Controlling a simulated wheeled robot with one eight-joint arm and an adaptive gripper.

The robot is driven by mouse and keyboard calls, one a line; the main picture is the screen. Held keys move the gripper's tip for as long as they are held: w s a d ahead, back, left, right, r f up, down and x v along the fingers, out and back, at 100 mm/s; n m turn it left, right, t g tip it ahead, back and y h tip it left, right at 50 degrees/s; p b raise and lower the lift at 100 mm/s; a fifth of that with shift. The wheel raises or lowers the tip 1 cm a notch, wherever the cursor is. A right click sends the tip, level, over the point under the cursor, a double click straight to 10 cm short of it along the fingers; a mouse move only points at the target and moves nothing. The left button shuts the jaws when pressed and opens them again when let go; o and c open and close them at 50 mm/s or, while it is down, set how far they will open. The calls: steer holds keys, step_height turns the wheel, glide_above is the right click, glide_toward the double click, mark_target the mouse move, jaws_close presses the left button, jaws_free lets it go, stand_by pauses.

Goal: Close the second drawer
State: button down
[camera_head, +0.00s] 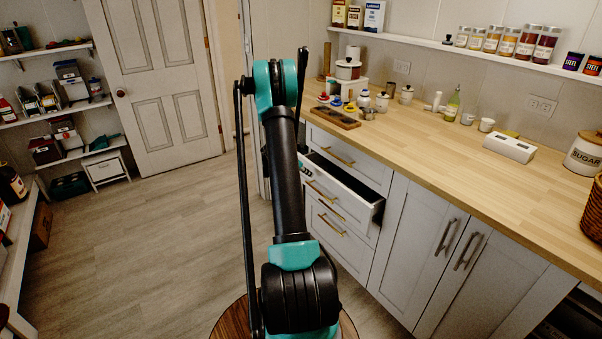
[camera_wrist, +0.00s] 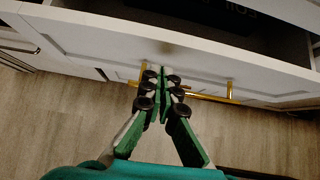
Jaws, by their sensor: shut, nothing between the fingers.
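The second drawer (camera_head: 345,199) is pulled out of the white cabinet, below a closed top drawer (camera_head: 345,152). Its dark inside shows over the front edge. In the wrist view the drawer front (camera_wrist: 215,62) spans the picture, with a gold bar handle (camera_wrist: 229,90) on it. In the head view my arm hides the gripper.
A third drawer (camera_head: 336,240) below is closed. Cabinet doors (camera_head: 440,255) stand to the right. The wooden counter (camera_head: 440,125) above carries jars, a tray and a sugar canister (camera_head: 586,154). Wooden floor (camera_head: 150,230) to the left is clear, up to the shelves.

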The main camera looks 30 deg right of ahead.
steer(key=shift+w+d, duration=0.1)
steer(key=shift+d, duration=1.05)
steer(key=d, duration=0.9)
steer(key=shift+w+d, duration=0.35)
steer(key=shift+w, duration=0.05)
steer(key=shift+r, duration=0.1)
